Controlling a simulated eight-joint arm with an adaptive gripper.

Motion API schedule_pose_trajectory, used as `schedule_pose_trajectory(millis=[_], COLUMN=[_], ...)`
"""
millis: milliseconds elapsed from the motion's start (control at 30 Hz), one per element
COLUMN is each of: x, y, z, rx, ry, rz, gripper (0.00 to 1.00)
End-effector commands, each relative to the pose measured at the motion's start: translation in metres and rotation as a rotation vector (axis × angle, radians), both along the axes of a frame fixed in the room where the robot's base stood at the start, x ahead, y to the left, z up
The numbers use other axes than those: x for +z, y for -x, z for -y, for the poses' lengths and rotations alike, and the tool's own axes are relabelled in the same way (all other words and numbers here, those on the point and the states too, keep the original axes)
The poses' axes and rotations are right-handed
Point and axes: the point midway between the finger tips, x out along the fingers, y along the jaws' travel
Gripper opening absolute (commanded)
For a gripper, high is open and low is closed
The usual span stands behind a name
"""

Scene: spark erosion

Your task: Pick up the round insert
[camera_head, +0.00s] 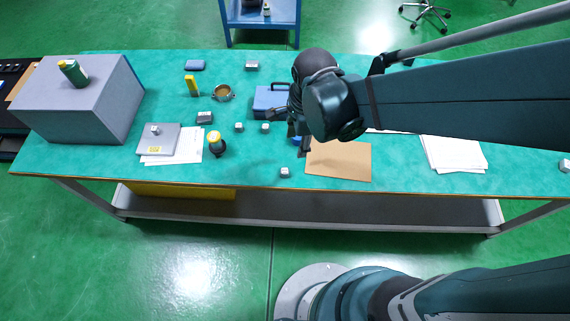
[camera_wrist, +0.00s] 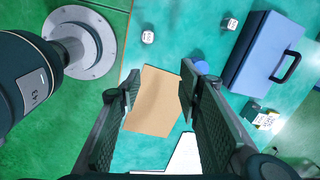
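A small blue round piece (camera_wrist: 201,67), which looks like the round insert, shows in the wrist view on the green table, just beyond the tip of my right-hand finger and partly hidden by it. In the head view a bit of blue (camera_head: 296,138) shows beside my gripper (camera_head: 300,146), mostly covered by it. In the wrist view my gripper (camera_wrist: 158,88) is open and empty, its two fingers wide apart above a brown board (camera_wrist: 153,100). The round piece is outside the gap, to the right.
A blue case (camera_wrist: 263,52) with a dark handle stands near the round piece. Small white marked cubes (camera_head: 284,172) lie about the table. White papers (camera_head: 455,153) lie right, a large grey block (camera_head: 78,105) stands left. The front middle is fairly clear.

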Motion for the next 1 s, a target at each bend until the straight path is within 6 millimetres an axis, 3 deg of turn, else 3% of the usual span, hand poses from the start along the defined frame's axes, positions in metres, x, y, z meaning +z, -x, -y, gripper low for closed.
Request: schedule_pose_trajectory(millis=[200, 400, 1000], x=[-0.036, -0.057, -0.066], y=[0.008, 0.016, 0.019], z=[-0.026, -0.041, -0.045], rx=[-0.158, -0.267, -0.311], ry=[0.011, 0.026, 0.032], rz=[-0.064, -0.101, -0.114], gripper=[0.35, 0.35, 0.35])
